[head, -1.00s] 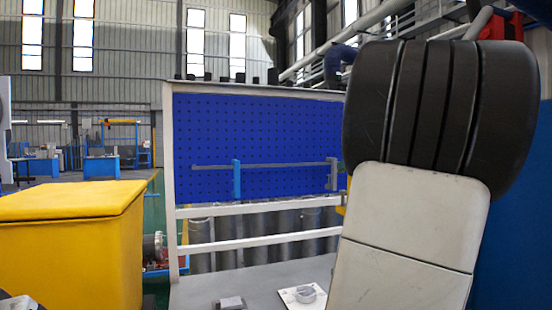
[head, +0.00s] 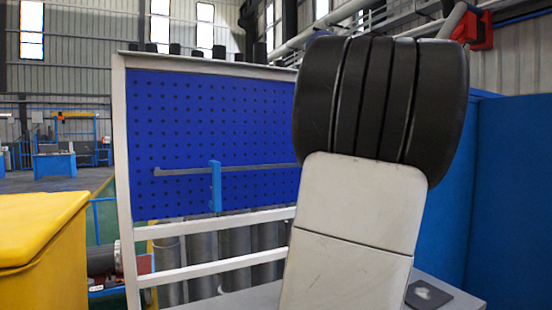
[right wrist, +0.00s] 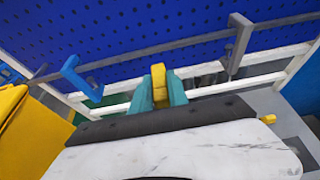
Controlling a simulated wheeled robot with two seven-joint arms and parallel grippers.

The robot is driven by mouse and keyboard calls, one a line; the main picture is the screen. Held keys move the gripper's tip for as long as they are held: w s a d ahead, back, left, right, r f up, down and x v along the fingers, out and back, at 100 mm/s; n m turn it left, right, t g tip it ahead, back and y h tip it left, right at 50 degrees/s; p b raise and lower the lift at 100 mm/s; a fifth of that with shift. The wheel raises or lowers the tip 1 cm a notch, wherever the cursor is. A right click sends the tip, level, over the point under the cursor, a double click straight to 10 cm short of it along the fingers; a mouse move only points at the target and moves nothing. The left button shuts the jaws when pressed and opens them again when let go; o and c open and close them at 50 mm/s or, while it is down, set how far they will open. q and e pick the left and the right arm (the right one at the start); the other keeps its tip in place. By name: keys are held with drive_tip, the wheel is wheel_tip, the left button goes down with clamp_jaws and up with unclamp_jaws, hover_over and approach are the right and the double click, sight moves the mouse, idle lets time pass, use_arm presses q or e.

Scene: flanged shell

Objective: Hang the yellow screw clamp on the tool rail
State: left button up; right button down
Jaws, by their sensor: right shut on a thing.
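The yellow screw clamp (right wrist: 159,77) shows in the right wrist view as a yellow piece between the teal fingertips of my right gripper (right wrist: 160,92). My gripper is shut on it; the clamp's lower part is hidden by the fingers. The grey tool rail (right wrist: 190,47) runs across the blue pegboard, beyond and above the clamp in that view. The clamp appears apart from the rail. In the head view the rail (head: 255,167) is partly covered by my right arm, which also hides the clamp and right gripper. My left gripper is not in view.
A blue clamp (head: 215,187) hangs on the rail and shows in the right wrist view (right wrist: 80,78) left of my gripper. A grey bracket-like piece (right wrist: 237,42) is on the rail to the right. The rail between them is clear. A yellow box (head: 40,250) stands at left.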

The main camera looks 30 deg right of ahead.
drive_tip(key=shift+w+d, duration=0.3)
drive_tip(key=shift+w, duration=2.25)
drive_tip(key=shift+w+d, duration=0.25)
drive_tip(key=shift+w, duration=2.3)
drive_tip(key=shift+w+d, duration=0.3)
drive_tip(key=shift+w, duration=2.25)
drive_tip(key=shift+f, duration=0.6)
drive_tip(key=c, duration=1.2)
unclamp_jaws()
drive_tip(key=shift+f, duration=0.1)
